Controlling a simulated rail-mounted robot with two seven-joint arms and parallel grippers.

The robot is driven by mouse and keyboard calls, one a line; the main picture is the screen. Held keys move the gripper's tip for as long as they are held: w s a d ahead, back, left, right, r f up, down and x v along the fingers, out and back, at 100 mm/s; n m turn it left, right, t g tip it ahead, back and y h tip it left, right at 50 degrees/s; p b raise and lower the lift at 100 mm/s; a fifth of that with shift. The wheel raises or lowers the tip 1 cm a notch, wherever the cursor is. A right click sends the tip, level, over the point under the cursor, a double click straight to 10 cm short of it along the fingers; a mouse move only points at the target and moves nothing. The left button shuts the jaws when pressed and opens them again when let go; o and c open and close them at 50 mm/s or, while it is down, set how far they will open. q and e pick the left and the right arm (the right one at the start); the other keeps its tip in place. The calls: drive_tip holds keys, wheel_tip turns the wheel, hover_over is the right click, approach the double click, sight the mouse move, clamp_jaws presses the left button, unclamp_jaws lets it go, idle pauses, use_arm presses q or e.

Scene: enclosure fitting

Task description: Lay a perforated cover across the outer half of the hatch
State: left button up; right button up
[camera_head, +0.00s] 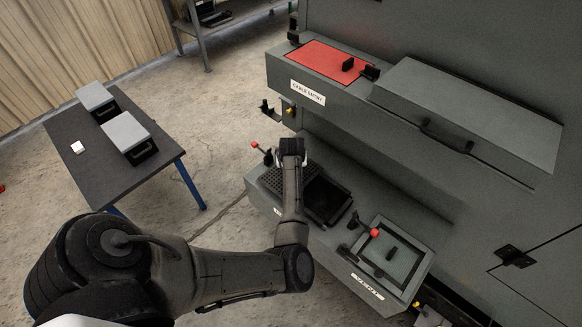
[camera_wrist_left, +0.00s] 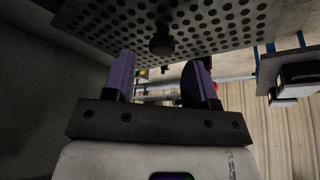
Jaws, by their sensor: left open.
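The perforated cover (camera_head: 273,185), a dark plate full of round holes, lies on the low ledge across the left part of the hatch opening. Beside it, the right part of the opening (camera_head: 327,202) is dark and uncovered. My left gripper (camera_head: 291,146) is above the cover, and my arm hides part of it. In the left wrist view the cover (camera_wrist_left: 215,22) fills the top, with a dark knob (camera_wrist_left: 161,45) near its edge. The purple fingers of my left gripper (camera_wrist_left: 163,60) are spread, with the knob just beyond and between their tips. My right gripper is out of view.
A framed panel with a red knob (camera_head: 375,232) sits right of the opening. Above are a red panel (camera_head: 322,60) and a grey lid (camera_head: 465,115) with a handle. A dark table (camera_head: 85,150) with two grey-topped boxes stands left, across open floor.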

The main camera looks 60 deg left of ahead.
use_arm(q)
drive_tip(key=s+d+r+m+t+y+p, duration=0.1)
drive_tip(key=s+d+r+m, duration=0.15)
drive_tip(key=r, duration=0.35)
drive_tip(key=s+d+r+m+y+p, duration=0.1)
drive_tip(key=s+d+r, duration=0.2)
drive_tip(key=r, duration=0.2)
drive_tip(key=s+d+f+m+h, duration=0.3)
drive_tip(key=s+d+m, duration=0.2)
drive_tip(key=s+d, duration=0.4)
drive_tip(key=s+d+f+m+h, duration=0.3)
drive_tip(key=s+d+m, duration=0.3)
drive_tip(key=d, duration=1.1)
drive_tip(key=s+f, duration=0.1)
drive_tip(key=s, duration=0.3)
drive_tip(key=shift+d+f+t, duration=0.2)
drive_tip(key=shift+f+t, duration=0.05)
drive_tip(key=shift+t, duration=0.05)
drive_tip(key=shift+r, duration=0.1)
